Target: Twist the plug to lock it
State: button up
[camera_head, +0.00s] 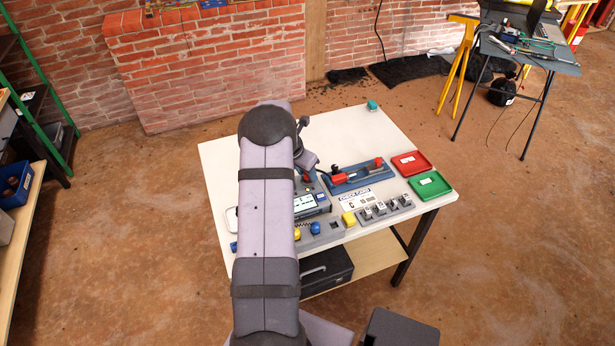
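A white-topped table (345,125) carries the test gear. A grey device with a lit screen (305,202) stands at its middle, partly covered by my arm. To its right is a blue fixture (358,176) with a red part (337,178) at its left end and a red-and-black part (378,163) at its right. A dark cable (322,171) runs near the left red part. I cannot tell which part is the plug or whether it is turned. My arm reaches over the table, and its wrist shows just left of the fixture. My gripper's fingers are hidden.
A red tray (411,163) and a green tray (430,185) lie at the right edge. A white card (357,199), a yellow block (348,219) and several small grey clamps (386,208) are near the front. A teal block (372,105) sits at the back corner; the back is mostly clear.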

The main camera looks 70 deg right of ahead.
grip_shut()
jog(key=shift+f+m+b, duration=0.1)
jog(key=shift+m+b, duration=0.25)
jog(key=shift+m, duration=0.15)
jog(key=shift+m+g, duration=0.5)
jog(key=shift+m, duration=0.4)
jog(key=m+g+y, duration=0.1)
jog(key=m, duration=0.1)
jog(key=shift+m, duration=0.3)
jog(key=shift+s, duration=0.1)
